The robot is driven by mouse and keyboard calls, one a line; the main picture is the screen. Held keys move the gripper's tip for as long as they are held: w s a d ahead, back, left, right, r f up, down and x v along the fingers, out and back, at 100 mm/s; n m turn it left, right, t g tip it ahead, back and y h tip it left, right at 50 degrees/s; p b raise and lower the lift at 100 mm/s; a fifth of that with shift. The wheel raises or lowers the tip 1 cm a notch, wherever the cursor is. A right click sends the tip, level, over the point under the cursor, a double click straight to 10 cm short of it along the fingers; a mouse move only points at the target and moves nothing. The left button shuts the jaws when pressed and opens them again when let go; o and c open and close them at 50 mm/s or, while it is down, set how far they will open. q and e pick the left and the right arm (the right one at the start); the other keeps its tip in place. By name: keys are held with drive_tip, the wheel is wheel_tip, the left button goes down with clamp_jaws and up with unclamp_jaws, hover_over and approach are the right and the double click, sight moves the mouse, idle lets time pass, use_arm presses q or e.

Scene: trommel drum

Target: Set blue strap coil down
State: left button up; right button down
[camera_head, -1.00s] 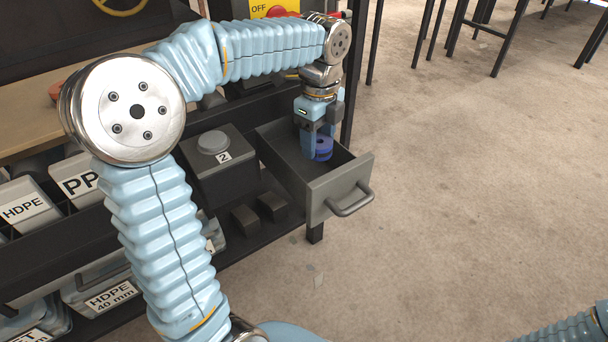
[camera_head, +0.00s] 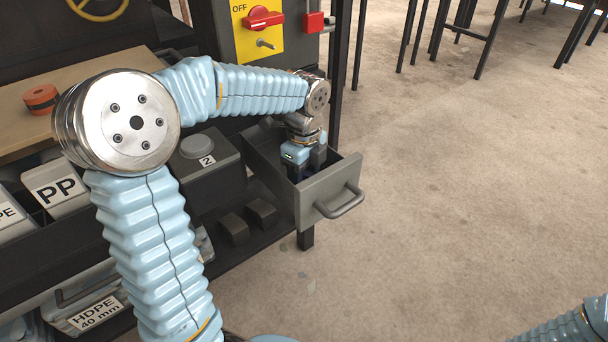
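My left gripper (camera_head: 305,163) points down inside the open grey drawer (camera_head: 328,190), close behind its front panel. A small dark-blue patch of the blue strap coil (camera_head: 309,170) shows low between the fingers. Most of the coil and the fingertips are hidden by the gripper and the drawer front, so I cannot tell whether the fingers still press on it or whether it touches the drawer floor. My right gripper is out of view; only a piece of my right arm shows at the bottom right.
A dark box with a round cap marked 2 (camera_head: 207,162) stands left of the drawer. An orange coil (camera_head: 41,99) lies on the wooden top (camera_head: 30,128). A yellow panel with a red switch (camera_head: 262,20) is behind my arm. Open floor lies to the right.

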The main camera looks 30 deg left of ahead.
sight(304, 177)
use_arm(q)
drive_tip(key=o, duration=0.4)
drive_tip(key=shift+o, duration=0.2)
wheel_tip(304, 177, up, 12)
drive_tip(key=p, duration=0.2)
drive_tip(key=shift+r+p, duration=0.15)
drive_tip(key=shift+p, duration=0.25)
